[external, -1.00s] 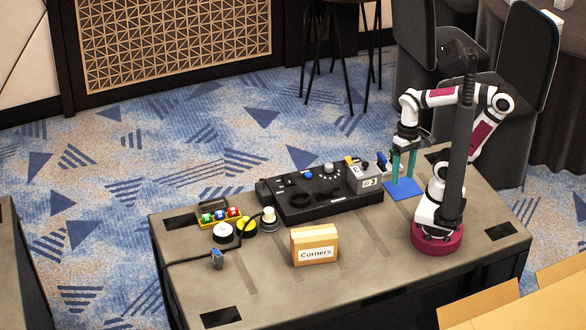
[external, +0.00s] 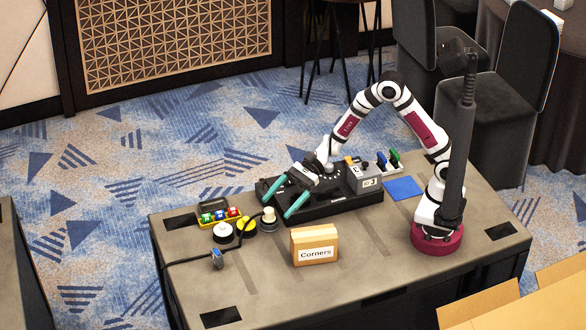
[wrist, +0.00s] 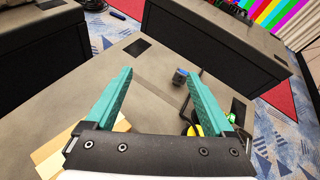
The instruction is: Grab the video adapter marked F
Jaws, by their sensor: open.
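No letter F is readable on anything.
The black console (external: 335,208) with knobs fills the back middle. A grey box (external: 366,183) and upright blue and green pieces (external: 394,156) stand at its right, near a blue mat (external: 403,188). A "Corners" box (external: 314,237) stands in front. The table's front left is mostly clear.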

